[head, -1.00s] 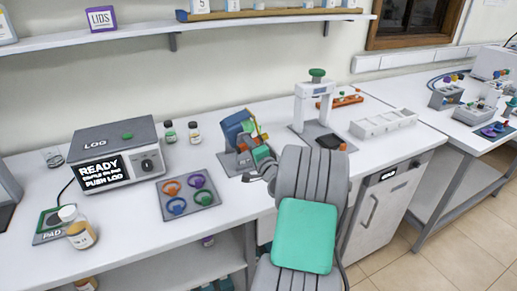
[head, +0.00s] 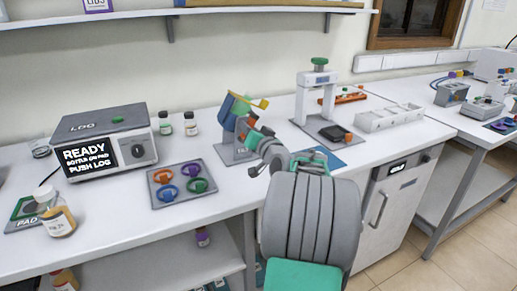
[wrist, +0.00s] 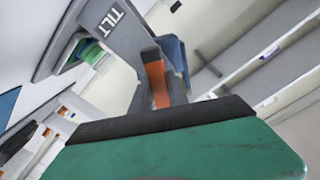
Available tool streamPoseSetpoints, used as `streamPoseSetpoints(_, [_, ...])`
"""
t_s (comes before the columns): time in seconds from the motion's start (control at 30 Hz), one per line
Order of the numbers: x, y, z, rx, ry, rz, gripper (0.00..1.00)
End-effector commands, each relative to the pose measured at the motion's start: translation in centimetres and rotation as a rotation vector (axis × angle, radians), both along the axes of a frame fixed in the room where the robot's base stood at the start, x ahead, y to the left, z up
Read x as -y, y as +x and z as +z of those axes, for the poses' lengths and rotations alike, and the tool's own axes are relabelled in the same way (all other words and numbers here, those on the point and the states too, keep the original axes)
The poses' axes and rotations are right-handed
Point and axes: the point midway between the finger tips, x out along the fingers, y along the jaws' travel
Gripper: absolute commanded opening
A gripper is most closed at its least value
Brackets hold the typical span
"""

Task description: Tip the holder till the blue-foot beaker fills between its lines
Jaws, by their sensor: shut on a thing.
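The holder (head: 235,110), a blue body with a yellow bar across its top, sits tilted in a grey stand (head: 232,152) on the bench. In the wrist view the stand (wrist: 112,25) reads TILT, and the blue of the holder (wrist: 176,52) shows behind an orange part (wrist: 157,82). My gripper (head: 250,130) is at the holder's right side, shut on it, apparently by a handle; the exact grip is partly hidden.
A grey mat (head: 184,206) with orange, purple, blue and green rings lies left of the stand. The LOG box (head: 104,130), small bottles (head: 191,124) and an amber bottle (head: 56,216) are further left. A white press (head: 318,92) and a white tray (head: 388,120) stand right.

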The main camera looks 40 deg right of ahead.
Motion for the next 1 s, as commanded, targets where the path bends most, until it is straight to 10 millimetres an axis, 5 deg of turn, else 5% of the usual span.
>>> streamPoseSetpoints(0.33, [0.0,0.0,-0.3,-0.006,-0.004,0.0,0.0])
streamPoseSetpoints(0.73, [0.0,0.0,-1.0,-0.139,-0.473,-0.002,0.0])
streamPoseSetpoints(1.0, [0.0,0.0,-0.1,-0.156,-0.511,0.0,0.0])
